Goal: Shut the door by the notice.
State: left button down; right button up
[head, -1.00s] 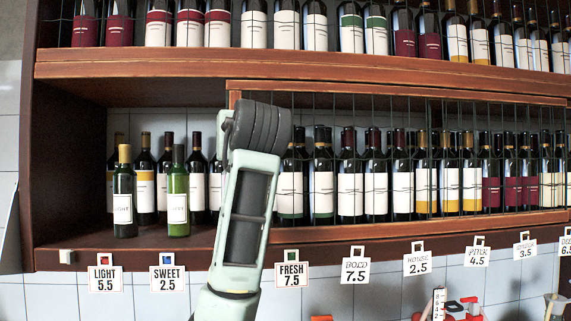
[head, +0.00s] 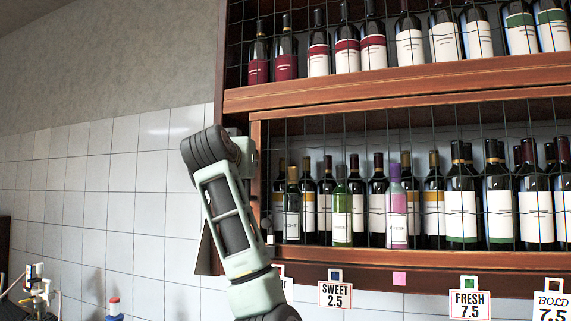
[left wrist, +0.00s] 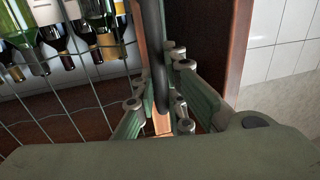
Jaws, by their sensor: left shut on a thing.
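The door is a wire-mesh panel in a wooden frame (head: 430,101) across the middle shelf of the wine rack. Its left upright is close to the rack's left side wall (head: 233,45); my arm hides much of that edge. Bottles, including the green one (head: 342,212), stand behind the mesh. In the left wrist view my left gripper (left wrist: 158,115) is shut on the door's dark upright handle (left wrist: 160,75), beside the wooden upright. In the head view my left arm hides the grip. A dark, tilted panel (head: 205,252) hangs by the rack's left side; I cannot tell whether it is the notice.
Price tags SWEET (head: 336,293), FRESH (head: 469,298) and BOLD (head: 551,304) hang below the shelf edge. The tiled wall (head: 110,170) left of the rack is clear at rack height; small items stand low at the left.

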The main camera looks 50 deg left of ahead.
pick_arm(q)
jog(key=s+a, duration=0.4)
jog(key=a, duration=0.2)
jog(key=shift+a+p, duration=0.15)
jog(key=shift+p, duration=0.3)
jog(key=c, duration=1.8)
grip_release()
jog(key=v, duration=1.2)
pick_arm(e)
jog(key=shift+a+r, duration=0.3)
jog(key=shift+r, duration=0.25)
jog(key=shift+s, duration=0.1)
